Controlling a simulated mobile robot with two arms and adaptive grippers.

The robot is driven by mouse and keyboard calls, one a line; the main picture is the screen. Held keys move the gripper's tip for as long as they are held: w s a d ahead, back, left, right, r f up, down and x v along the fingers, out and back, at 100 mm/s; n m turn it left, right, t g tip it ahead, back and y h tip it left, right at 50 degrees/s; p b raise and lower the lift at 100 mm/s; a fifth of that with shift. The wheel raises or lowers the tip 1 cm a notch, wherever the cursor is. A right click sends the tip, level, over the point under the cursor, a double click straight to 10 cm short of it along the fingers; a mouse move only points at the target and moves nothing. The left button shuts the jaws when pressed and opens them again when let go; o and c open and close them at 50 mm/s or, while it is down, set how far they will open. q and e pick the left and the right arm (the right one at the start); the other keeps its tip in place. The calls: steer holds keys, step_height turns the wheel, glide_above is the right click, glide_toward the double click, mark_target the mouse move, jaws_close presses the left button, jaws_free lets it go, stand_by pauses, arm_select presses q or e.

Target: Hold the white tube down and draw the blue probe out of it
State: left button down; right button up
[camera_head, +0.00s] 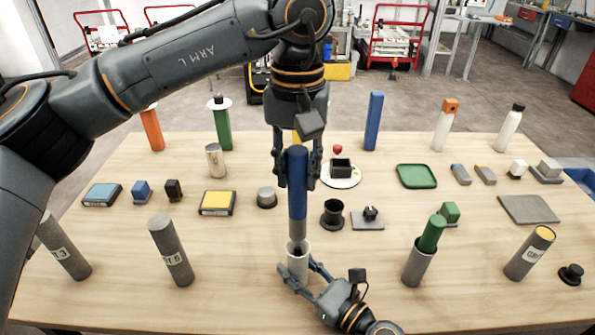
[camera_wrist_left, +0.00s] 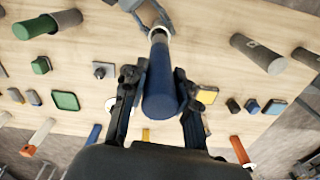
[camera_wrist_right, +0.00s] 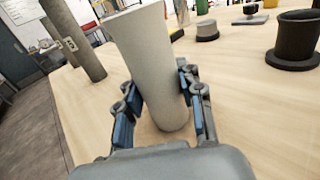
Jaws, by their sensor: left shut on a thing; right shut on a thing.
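The blue probe (camera_head: 297,185) stands upright in the middle of the head view, with a grey lower part. My left gripper (camera_head: 296,170) comes from above and is shut on the probe's blue upper part. The white tube (camera_head: 298,265) stands on the table directly below; the probe's grey lower end is at its mouth, and how deep it sits is hidden. My right gripper (camera_head: 300,280) is shut around the tube low down, near the table. The right wrist view shows the tube (camera_wrist_right: 147,65) between the fingers. In the left wrist view the probe (camera_wrist_left: 160,85) lies between the fingers.
On the wooden table (camera_head: 350,285), grey cylinders (camera_head: 171,250) stand front left. A grey tube with a green rod (camera_head: 432,233) stands front right. A black cup (camera_head: 332,214) is close right of the probe. A green tray (camera_head: 416,176) lies farther back.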

steer(key=o, duration=1.2)
steer(key=shift+o, duration=0.2)
steer(key=v, duration=1.2)
